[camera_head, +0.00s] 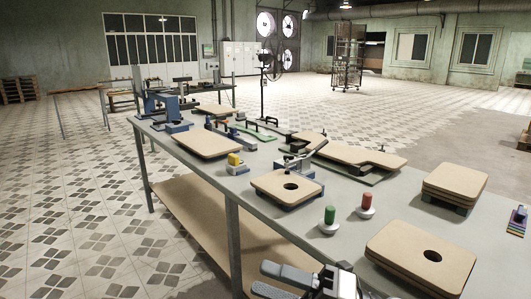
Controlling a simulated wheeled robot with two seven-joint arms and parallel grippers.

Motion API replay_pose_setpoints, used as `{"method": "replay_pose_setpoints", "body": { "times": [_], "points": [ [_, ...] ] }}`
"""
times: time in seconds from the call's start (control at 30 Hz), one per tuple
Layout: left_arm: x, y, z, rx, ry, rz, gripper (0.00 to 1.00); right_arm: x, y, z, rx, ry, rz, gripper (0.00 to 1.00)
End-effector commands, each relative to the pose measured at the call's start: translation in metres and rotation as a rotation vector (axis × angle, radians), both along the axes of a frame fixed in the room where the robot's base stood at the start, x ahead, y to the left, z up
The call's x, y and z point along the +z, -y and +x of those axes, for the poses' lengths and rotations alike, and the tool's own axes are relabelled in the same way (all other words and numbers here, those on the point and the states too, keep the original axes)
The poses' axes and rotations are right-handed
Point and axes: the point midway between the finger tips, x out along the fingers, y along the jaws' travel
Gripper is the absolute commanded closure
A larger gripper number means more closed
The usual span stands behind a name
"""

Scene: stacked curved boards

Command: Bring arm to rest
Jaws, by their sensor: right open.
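My right gripper (262,279) is at the bottom middle of the head view, by the near edge of the long grey table (240,186). My left gripper is not in view.
A green-topped peg (329,217) and a red-topped peg (366,203) stand between the boards. A yellow-topped block (234,161), a clamp (298,160) and a blue fixture (165,107) are farther back. A lower wooden shelf (200,215) runs beneath. Open tiled floor lies left.

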Motion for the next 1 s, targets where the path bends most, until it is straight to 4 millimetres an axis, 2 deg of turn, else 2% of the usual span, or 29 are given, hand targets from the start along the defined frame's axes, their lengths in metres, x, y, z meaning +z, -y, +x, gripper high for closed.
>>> {"method": "replay_pose_setpoints", "body": {
  "times": [0.03,0.07,0.13,0.17,0.23,0.3,0.4,0.5,0.6,0.7,1.0],
  "points": [
    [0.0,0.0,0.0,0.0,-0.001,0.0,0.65,-0.008,0.008,0.004,-0.102,-0.186,0.139,0.54],
    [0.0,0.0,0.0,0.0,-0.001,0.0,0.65,-0.014,0.016,0.009,-0.164,-0.295,0.214,0.54],
    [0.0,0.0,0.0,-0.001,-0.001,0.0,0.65,-0.039,0.039,0.017,-0.314,-0.562,0.373,0.54],
    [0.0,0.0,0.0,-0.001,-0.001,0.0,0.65,-0.055,0.05,0.018,-0.378,-0.681,0.435,0.54],
    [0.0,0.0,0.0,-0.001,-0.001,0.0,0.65,-0.1,0.076,0.012,-0.529,-0.966,0.564,0.54],
    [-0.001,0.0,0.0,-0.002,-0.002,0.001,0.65,-0.145,0.096,-0.005,-0.656,-1.218,0.661,0.54],
    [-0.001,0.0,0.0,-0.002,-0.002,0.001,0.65,-0.197,0.115,-0.039,-0.797,-1.506,0.751,0.54],
    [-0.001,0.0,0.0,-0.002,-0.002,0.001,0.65,-0.233,0.124,-0.073,-0.894,-1.717,0.805,0.54],
    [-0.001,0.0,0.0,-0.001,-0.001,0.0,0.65,-0.252,0.127,-0.097,-0.951,-1.848,0.833,0.54],
    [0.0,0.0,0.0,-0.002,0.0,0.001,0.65,-0.261,0.129,-0.109,-0.976,-1.908,0.846,0.54],
    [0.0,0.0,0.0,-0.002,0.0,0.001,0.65,-0.261,0.128,-0.109,-0.977,-1.912,0.846,0.54]
  ]
}}
